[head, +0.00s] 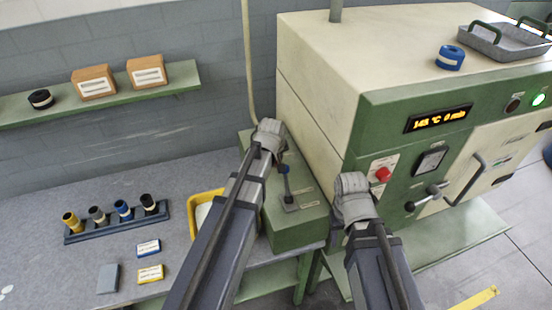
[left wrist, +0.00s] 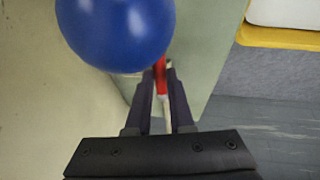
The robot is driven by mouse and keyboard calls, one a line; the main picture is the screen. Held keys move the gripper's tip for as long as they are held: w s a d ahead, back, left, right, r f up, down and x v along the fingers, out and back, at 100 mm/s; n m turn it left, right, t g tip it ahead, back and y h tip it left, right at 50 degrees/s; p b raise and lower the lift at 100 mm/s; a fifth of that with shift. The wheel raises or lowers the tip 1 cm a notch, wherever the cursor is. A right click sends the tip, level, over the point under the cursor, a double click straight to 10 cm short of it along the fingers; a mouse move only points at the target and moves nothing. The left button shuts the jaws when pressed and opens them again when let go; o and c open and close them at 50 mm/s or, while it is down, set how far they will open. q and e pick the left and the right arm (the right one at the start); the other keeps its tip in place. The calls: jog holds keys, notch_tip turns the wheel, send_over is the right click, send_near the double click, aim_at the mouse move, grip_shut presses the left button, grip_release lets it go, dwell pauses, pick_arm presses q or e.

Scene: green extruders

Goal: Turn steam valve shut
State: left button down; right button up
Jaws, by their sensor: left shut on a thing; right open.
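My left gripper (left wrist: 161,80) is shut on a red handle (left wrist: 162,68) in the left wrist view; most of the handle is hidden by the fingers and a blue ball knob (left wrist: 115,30). I take the red handle for the steam valve, but its full shape does not show. In the head view my left wrist is over the green box (head: 295,238) beside the machine, and its fingertips are hidden. The blue knob (head: 284,169) tops a lever on that box, close to the wrist. My right gripper (head: 352,190) is open in front of the machine; its fingertips are not clear.
The green and cream machine (head: 320,90) has a red button (head: 383,174), a gauge (head: 431,160), a lit display (head: 438,118) and a door handle. A yellow tray (head: 197,205) is left of the green box. A rack of tools (head: 115,222) stands on the grey bench.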

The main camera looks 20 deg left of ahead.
pick_arm(q)
jog(key=shift+s+a, duration=0.1)
jog(key=m, duration=0.1)
jog(key=a+m+h, duration=0.1)
jog(key=a+m, duration=0.1)
jog(key=m, duration=0.1)
jog(key=shift+s+h, duration=0.25)
jog(key=shift+h, duration=0.15)
jog(key=a+m+h, duration=0.1)
jog(key=m, duration=0.1)
jog(key=a+m+g, duration=0.1)
jog(key=m, duration=0.1)
jog(key=shift+w+a+m+h, duration=0.2)
jog(key=shift+m+h, duration=0.1)
jog(key=shift+h, duration=0.1)
jog(key=a+m, duration=0.1)
jog(key=m, duration=0.1)
jog(key=w+a+m+g+h, duration=0.1)
jog(key=m, duration=0.1)
jog(key=shift+w+a+m+g+h, duration=0.25)
jog(key=shift+m+g, duration=0.1)
jog(key=shift+m, duration=0.55)
jog(key=shift+w+a+m+g+h, duration=0.2)
jog(key=shift+w+m+g, duration=0.15)
jog(key=shift+m, duration=0.55)
jog(key=shift+w+a+m+g+h, duration=0.15)
jog(key=shift+w+a+m+g, duration=0.2)
jog(key=shift+m, duration=0.55)
jog(key=shift+s+d, duration=0.1)
jog(key=shift+s, duration=0.05)
